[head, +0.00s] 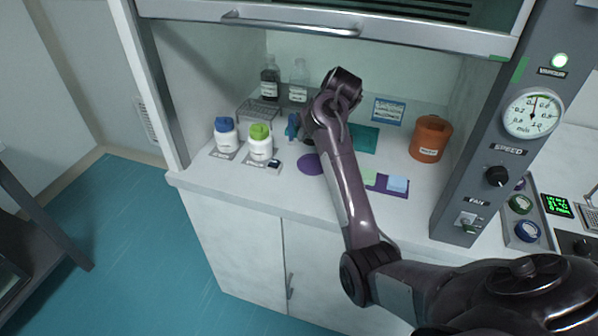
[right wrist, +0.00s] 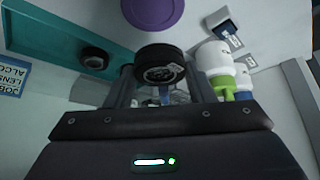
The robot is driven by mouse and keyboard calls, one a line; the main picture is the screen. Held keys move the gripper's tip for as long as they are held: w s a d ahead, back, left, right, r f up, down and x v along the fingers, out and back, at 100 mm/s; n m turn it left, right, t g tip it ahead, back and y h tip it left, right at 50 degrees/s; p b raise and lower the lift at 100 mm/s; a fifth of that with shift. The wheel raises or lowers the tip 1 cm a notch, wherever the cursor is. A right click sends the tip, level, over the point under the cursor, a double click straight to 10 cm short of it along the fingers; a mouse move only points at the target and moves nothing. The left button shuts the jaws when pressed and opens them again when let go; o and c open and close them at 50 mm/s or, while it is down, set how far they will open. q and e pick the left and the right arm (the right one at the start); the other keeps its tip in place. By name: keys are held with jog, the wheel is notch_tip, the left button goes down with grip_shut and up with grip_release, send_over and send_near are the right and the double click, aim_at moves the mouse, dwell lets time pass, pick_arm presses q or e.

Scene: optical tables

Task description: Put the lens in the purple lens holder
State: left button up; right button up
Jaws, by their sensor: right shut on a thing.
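A black round lens (right wrist: 160,66) with pale markings on its face is between the fingers of my right gripper (right wrist: 160,88), seen in the right wrist view. The gripper is shut on it. In the head view my right arm reaches into the hood and hides the gripper and the lens. A flat purple disc (head: 310,164) lies on the worktop; it also shows in the right wrist view (right wrist: 152,10). I cannot tell whether it is the purple lens holder. Another black round piece (right wrist: 94,58) sits on the teal mat (right wrist: 45,25). My left gripper is not in view.
White bottles with a blue cap (head: 225,136) and a green cap (head: 260,142) stand at the left, near a wire rack (head: 259,110). An orange-brown pot (head: 430,138) stands at the right. A purple mat (head: 403,192) with pale pads lies in front. The raised sash (head: 330,30) hangs above.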

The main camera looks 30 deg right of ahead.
send_over(310, 162)
jog(key=s, duration=0.2)
notch_tip(310, 162, down, 5)
jog(key=shift+w+d+r, duration=0.1)
jog(key=shift+d+r, duration=0.05)
jog(key=shift+f, duration=0.35)
jog(key=shift+a+f, duration=0.2)
jog(key=shift+f, duration=1.5)
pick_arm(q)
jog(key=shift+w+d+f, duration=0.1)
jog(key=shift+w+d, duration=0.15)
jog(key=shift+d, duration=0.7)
pick_arm(e)
jog(key=shift+d, duration=0.1)
jog(key=shift+f, duration=0.15)
jog(key=o, duration=0.7)
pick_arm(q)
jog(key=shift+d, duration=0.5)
pick_arm(e)
jog(key=shift+o, duration=1.4)
